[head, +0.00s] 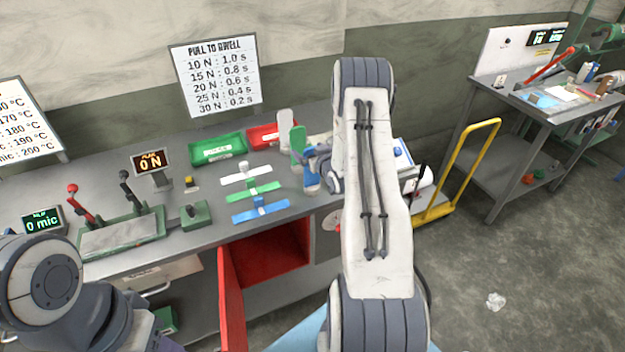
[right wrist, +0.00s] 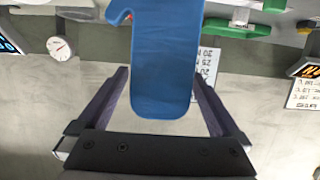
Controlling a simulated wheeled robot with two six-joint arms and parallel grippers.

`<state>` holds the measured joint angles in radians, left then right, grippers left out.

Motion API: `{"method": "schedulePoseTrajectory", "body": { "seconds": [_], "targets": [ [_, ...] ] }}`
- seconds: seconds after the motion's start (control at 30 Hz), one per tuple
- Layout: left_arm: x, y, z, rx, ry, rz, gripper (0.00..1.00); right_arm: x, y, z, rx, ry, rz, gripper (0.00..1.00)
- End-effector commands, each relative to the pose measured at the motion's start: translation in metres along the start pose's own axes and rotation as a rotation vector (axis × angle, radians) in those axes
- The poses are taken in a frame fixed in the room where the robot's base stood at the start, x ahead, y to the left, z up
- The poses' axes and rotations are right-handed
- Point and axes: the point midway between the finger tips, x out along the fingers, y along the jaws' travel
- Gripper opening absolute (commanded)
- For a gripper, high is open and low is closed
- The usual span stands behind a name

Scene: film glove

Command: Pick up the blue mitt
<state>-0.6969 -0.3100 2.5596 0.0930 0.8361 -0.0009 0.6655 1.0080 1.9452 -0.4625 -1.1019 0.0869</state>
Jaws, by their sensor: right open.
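The blue mitt (head: 311,181) stands upright at the right part of the bench, just left of my right arm. In the right wrist view the blue mitt (right wrist: 163,62) lies between the two fingers, with a visible gap on each side. My right gripper (right wrist: 161,76) is open, and the fingers do not appear to touch the mitt. In the head view the right gripper (head: 317,155) is partly hidden by its own arm. My left arm shows at the lower left, but its gripper is not in view.
A green mitt (head: 298,146) and a white mitt (head: 285,122) stand behind the blue one. Green (head: 218,149) and red trays (head: 262,137) lie at the back. White, green and blue (head: 261,209) flat cross-shaped pieces lie to the left. A red door (head: 231,300) hangs open below.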

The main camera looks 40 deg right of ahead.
Motion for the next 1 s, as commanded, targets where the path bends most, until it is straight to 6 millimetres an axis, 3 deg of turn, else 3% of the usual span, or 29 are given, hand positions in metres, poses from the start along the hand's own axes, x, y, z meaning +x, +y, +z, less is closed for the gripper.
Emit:
{"method": "schedulePoseTrajectory", "body": {
  "seconds": [0.33,0.6,1.0],
  "targets": [
    [-0.0026,0.0002,0.0001,0.001,-0.001,0.0,0.5,0.0077,-0.0003,0.0012,0.001,-0.002,0.0,1.0],
    [-0.0026,0.0002,0.0001,0.001,-0.001,0.0,0.5,0.0074,0.0,0.0009,0.001,-0.001,0.0,0.0],
    [0.0,0.0,0.0002,0.0,0.0,0.0,0.5,0.0067,0.0002,-0.0034,0.0,0.002,0.0,0.0]
  ]
}}
